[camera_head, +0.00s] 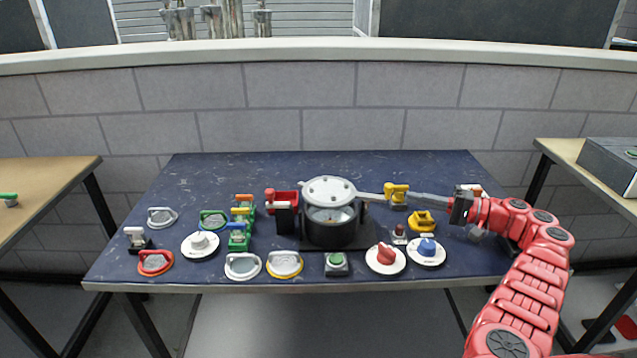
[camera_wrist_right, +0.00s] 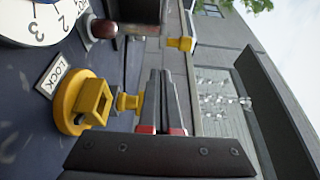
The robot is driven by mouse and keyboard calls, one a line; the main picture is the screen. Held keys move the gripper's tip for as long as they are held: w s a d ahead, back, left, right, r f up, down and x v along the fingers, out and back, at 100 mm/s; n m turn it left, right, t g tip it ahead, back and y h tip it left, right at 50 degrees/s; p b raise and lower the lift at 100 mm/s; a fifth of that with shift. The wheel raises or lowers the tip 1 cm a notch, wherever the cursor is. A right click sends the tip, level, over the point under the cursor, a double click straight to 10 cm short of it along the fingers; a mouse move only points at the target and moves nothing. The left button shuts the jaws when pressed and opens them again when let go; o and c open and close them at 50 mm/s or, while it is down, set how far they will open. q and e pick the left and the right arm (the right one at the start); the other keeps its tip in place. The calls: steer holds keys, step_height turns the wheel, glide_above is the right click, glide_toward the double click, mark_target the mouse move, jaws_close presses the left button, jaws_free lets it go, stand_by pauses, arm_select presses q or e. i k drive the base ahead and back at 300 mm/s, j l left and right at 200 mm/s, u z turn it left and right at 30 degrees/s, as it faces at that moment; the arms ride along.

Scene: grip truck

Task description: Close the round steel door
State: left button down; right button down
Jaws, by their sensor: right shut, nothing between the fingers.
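The round steel door (camera_head: 328,189) is a grey disc with small dark spots, tilted up over a black cylindrical housing (camera_head: 330,232). A gap below its front rim shows the inside of the housing. A grey bar (camera_head: 370,196) reaches right from the door. My right gripper (camera_head: 413,196) comes in from the right, shut and empty, its tips beside a yellow part (camera_head: 396,190) near the bar's end. In the right wrist view the two gripper fingers (camera_wrist_right: 163,75) lie together; the door cannot be made out there. My left gripper is not in view.
The blue table (camera_head: 240,170) holds several knobs, handles and dials. A red clamp-like part (camera_head: 282,197) stands left of the door. The table's back strip is clear.

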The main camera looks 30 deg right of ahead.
mark_target(321, 188)
steer(key=k+j, duration=0.55)
steer(key=k, duration=0.3)
